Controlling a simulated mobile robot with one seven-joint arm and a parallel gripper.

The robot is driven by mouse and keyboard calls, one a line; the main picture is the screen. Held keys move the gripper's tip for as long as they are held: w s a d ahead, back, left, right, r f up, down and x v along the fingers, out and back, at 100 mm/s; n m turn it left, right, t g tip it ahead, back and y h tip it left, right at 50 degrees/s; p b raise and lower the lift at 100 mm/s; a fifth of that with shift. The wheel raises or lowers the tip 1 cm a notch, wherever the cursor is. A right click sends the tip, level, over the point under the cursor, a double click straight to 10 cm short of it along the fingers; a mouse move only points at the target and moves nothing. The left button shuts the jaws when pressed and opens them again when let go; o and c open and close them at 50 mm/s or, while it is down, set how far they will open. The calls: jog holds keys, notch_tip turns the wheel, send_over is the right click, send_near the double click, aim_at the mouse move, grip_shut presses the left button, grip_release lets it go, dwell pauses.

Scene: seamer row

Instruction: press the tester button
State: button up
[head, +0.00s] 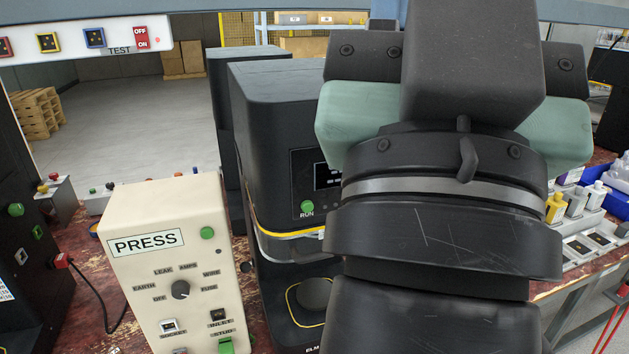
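A cream tester box (165,285) stands on the bench at lower left, with a PRESS label (145,242) near its top. A round green button (207,233) sits to the right of that label. A dark rotary knob (180,290) is in the middle of the face, ringed by labels such as EARTH, LEAK and FUSE. Another green part (226,346) shows at the box's bottom edge. The end of my arm with my gripper (465,75) fills the right half, right of the tester and apart from it in the picture. Its fingertips cannot be made out.
A black machine (275,150) with a green RUN button (307,208) stands right of the tester, partly behind my arm. A dark unit with another green button (15,210) is at far left. A panel marked TEST (110,40) hangs above. Bottles (577,203) stand at right.

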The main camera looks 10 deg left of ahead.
grip_shut()
dwell(1.3)
